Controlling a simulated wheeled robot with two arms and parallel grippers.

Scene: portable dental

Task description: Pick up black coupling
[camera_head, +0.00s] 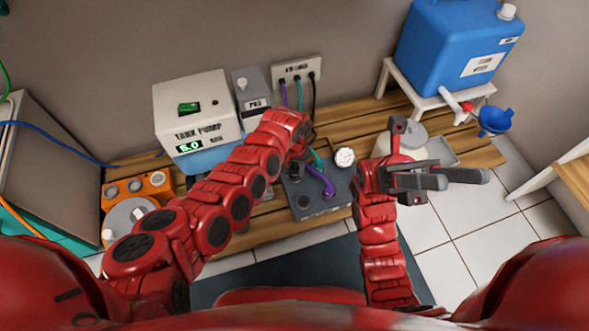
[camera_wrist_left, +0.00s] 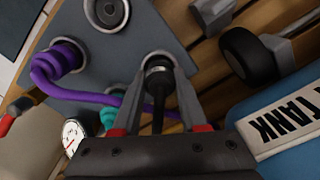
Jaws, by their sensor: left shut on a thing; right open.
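The black coupling (camera_wrist_left: 158,76) is between the fingers of my left gripper (camera_wrist_left: 159,64) in the left wrist view, with its black hose running back between them. My left gripper is shut on it, close over the grey panel (camera_wrist_left: 128,50). I cannot tell whether the coupling is seated in the panel or just above it. In the head view my left wrist covers the coupling and most of the fingers. My right gripper (camera_head: 440,180) is open and empty, to the right of the panel.
A purple hose (camera_head: 321,182) and a teal hose (camera_wrist_left: 106,119) connect at the panel, near a round gauge (camera_head: 345,157). An open round port (camera_wrist_left: 107,12) shows on the panel. The tank pump (camera_head: 197,112) stands behind my left arm. A blue jug (camera_head: 459,44) stands back right.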

